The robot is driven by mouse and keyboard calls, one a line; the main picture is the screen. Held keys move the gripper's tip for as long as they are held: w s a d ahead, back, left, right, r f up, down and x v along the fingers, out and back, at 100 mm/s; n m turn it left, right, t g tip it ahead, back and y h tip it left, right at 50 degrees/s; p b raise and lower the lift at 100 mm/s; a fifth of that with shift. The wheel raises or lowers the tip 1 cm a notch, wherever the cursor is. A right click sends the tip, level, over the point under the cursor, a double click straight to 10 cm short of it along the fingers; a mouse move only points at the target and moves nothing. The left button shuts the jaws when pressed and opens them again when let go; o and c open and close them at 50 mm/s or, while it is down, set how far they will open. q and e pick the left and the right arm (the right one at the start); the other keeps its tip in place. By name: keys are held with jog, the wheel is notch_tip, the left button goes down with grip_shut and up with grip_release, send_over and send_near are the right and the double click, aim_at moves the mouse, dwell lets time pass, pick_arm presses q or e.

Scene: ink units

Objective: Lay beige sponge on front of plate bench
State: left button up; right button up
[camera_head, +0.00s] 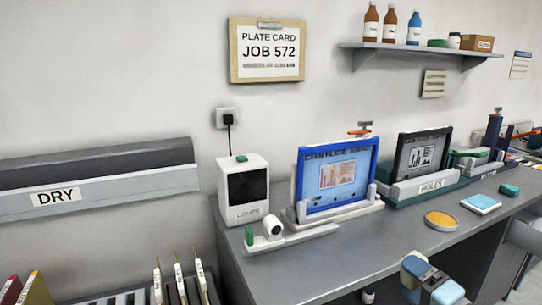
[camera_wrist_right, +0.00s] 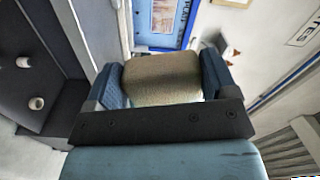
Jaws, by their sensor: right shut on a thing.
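My right gripper (camera_head: 418,272) is low at the right of the head view, over the front part of the grey plate bench (camera_head: 330,262). It is shut on the beige sponge (camera_wrist_right: 163,78), which sits between its two blue fingers in the right wrist view. The sponge looks like a rounded block, its near part hidden by the gripper's dark crossbar. In the head view the sponge is small and partly covered by the gripper. I cannot tell the gap between sponge and bench. My left gripper is not in view.
A blue-framed plate (camera_head: 336,178) and a dark-framed plate (camera_head: 422,155) stand along the back of the bench. A white loupe box (camera_head: 245,192) is at the left. A yellow round dish (camera_head: 441,221) and a light blue pad (camera_head: 481,204) lie right of centre. The bench's front left is bare.

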jog(key=shift+w+a+r, duration=0.3)
jog(key=shift+a, duration=0.05)
jog(key=shift+s+a+r, duration=0.1)
jog(key=shift+s+a, duration=0.05)
jog(key=shift+a, duration=0.15)
pick_arm(q)
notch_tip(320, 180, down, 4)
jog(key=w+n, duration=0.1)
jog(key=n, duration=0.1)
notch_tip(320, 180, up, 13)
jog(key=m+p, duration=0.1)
jog(key=p, duration=1.5)
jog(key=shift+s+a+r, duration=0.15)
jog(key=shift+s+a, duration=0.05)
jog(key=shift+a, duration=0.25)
pick_arm(e)
jog(key=s+a+r+n+y, duration=0.1)
jog(key=a+r, duration=0.3)
jog(key=r, duration=0.5)
jog(key=shift+r+g+y, duration=0.3)
jog(key=shift+g+y, duration=0.1)
jog(key=shift+a, duration=0.1)
